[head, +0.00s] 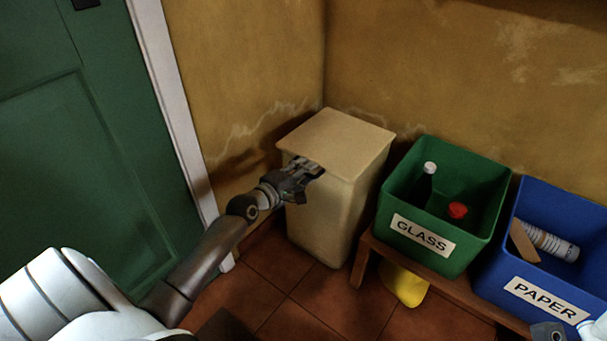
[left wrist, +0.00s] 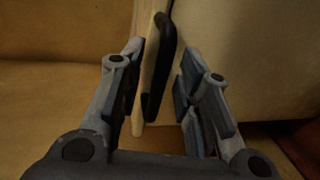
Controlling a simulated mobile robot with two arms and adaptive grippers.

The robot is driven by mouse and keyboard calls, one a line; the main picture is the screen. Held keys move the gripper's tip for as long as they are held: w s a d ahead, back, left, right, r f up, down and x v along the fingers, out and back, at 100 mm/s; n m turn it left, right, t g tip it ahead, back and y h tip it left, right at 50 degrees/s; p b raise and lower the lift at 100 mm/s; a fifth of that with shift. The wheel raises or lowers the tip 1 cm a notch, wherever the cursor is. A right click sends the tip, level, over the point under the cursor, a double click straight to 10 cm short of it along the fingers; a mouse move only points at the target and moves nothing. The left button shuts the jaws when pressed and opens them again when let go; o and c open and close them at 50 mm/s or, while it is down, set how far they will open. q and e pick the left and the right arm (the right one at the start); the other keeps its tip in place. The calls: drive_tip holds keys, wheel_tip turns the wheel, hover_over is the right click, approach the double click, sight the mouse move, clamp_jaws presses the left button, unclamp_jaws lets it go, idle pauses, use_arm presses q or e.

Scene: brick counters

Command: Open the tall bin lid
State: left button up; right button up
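The tall beige bin (head: 325,215) stands in the corner, and its flat lid (head: 335,138) lies closed on top. My left gripper (head: 312,167) is at the lid's front left edge. In the left wrist view, my left gripper (left wrist: 160,80) is open. A dark handle-like strip (left wrist: 160,68) on the pale lid edge (left wrist: 144,85) lies between the fingers, with a gap visible on the right side. Contact with the left finger is hard to tell. A dark part of my right gripper (head: 548,333) shows at the bottom right corner, mostly cut off.
A green GLASS crate (head: 420,235) with a bottle and a red-capped item, and a blue PAPER crate (head: 540,291), stand on a low wooden bench (head: 452,289) right of the bin. A yellow object (head: 403,285) is under it. A green door (head: 90,140) is at left.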

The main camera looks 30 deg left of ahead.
use_arm(q)
drive_tip(key=shift+w, duration=0.1)
clamp_jaws()
idle(0.4)
